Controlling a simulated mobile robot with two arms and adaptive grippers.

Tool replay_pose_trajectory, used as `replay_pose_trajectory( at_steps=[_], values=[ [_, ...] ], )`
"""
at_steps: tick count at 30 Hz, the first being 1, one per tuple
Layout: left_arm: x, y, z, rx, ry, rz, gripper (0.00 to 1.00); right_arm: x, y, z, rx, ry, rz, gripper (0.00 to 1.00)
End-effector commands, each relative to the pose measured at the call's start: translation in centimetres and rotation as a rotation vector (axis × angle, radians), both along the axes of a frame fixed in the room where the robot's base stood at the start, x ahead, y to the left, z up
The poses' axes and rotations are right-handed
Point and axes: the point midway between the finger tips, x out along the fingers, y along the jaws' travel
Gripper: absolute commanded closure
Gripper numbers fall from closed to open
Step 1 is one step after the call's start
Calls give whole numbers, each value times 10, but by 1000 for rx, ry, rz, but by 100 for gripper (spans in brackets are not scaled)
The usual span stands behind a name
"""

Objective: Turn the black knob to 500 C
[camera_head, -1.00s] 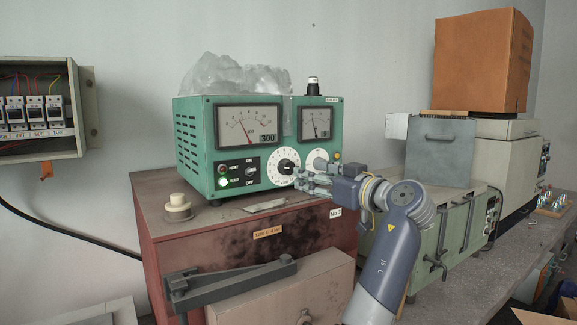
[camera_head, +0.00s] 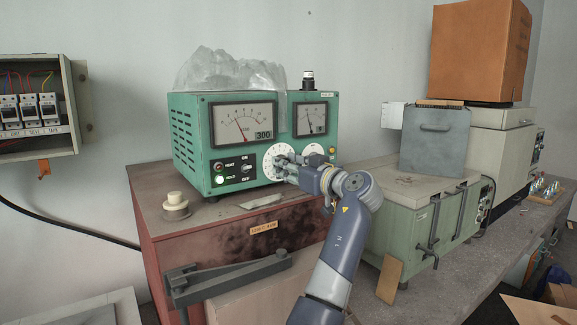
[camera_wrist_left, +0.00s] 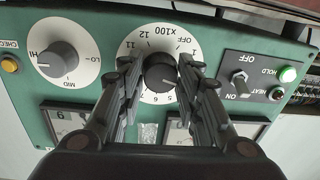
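The black knob (camera_wrist_left: 160,74) sits at the centre of a white dial marked OFF, 1 to 12 and x100, on a green control box (camera_head: 187,150). In the head view the white dial (camera_head: 271,171) is partly covered by my left gripper (camera_head: 283,162). In the left wrist view my left gripper (camera_wrist_left: 159,68) is open, its fingers on either side of the knob. The right-hand finger is close to the knob; a gap shows at the left. The knob's exact setting is hard to read. The large meter's display (camera_head: 264,135) reads 300. My right gripper is not in view.
A smaller MID/HI/LO knob (camera_wrist_left: 58,56) is beside the dial. A toggle switch (camera_head: 246,168) and lit green HOLD lamp (camera_head: 219,180) are on its other side. A plastic bag (camera_head: 228,72) lies on the box. A beige knob-shaped part (camera_head: 175,203) stands on the red cabinet.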

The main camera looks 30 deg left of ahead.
Motion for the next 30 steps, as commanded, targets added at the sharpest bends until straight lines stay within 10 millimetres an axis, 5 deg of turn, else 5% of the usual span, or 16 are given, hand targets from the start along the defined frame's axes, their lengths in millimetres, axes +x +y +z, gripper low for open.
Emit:
replay_pose_trajectory(
  at_steps=[2,15,30],
  values=[
    [0,0,0,0,0,0,94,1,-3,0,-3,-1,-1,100],
    [0,0,0,24,53,-1,94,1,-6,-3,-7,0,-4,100],
    [0,0,1,176,418,-1,94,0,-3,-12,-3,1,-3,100]
  ],
)
